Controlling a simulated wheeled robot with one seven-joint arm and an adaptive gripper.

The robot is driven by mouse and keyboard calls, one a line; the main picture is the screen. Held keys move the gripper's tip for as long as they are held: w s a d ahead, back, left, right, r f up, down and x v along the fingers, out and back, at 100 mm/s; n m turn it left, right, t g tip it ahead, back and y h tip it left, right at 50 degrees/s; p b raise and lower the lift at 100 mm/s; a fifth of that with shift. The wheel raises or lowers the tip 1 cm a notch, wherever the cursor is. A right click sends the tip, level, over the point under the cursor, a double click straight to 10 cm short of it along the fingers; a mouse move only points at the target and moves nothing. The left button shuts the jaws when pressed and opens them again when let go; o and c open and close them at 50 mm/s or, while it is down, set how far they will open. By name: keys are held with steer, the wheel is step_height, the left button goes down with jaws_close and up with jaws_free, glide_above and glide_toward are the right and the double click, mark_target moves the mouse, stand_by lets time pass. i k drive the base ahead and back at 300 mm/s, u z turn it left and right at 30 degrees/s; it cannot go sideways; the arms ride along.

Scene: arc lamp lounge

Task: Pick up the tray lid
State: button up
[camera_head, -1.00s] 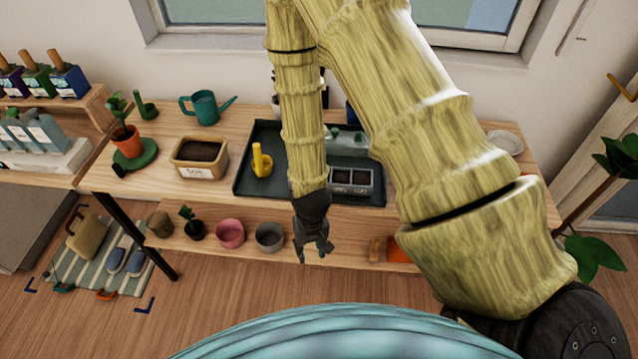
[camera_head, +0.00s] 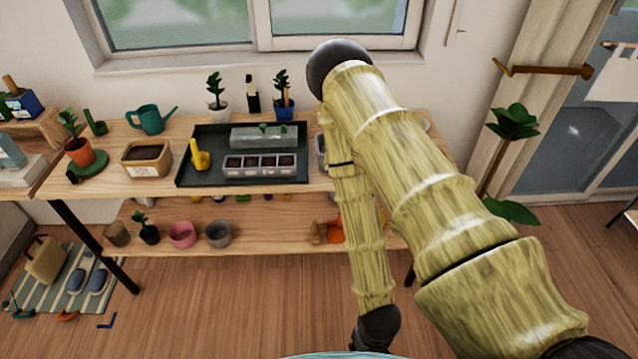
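The tray lid appears to be the clear, pale box-like cover (camera_head: 264,136) on the dark tray (camera_head: 215,135) on the bench top. It lies behind a grey seed tray (camera_head: 259,166) with several soil-filled cells. A small green sprout shows at the lid; I cannot tell if it is under or behind it. My gripper (camera_head: 368,347) is at the bottom edge of the view, low and well in front of the bench, far from the lid. Its fingers are cut off or hidden, so their opening does not show.
A yellow hand tool (camera_head: 200,157) stands on the dark tray's left. A soil box (camera_head: 146,158), teal watering can (camera_head: 150,119) and potted plants (camera_head: 217,98) stand around it. My arm covers the bench's right part. Pots line the lower shelf (camera_head: 270,235).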

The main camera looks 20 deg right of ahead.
mark_target(262, 137)
steer(key=z, duration=0.25)
steer(key=k, duration=0.6)
steer(key=u, duration=0.4)
steer(key=i, duration=1.75)
steer(key=z, duration=2.4)
steer(key=k, duration=1)
steer(key=u, duration=0.05)
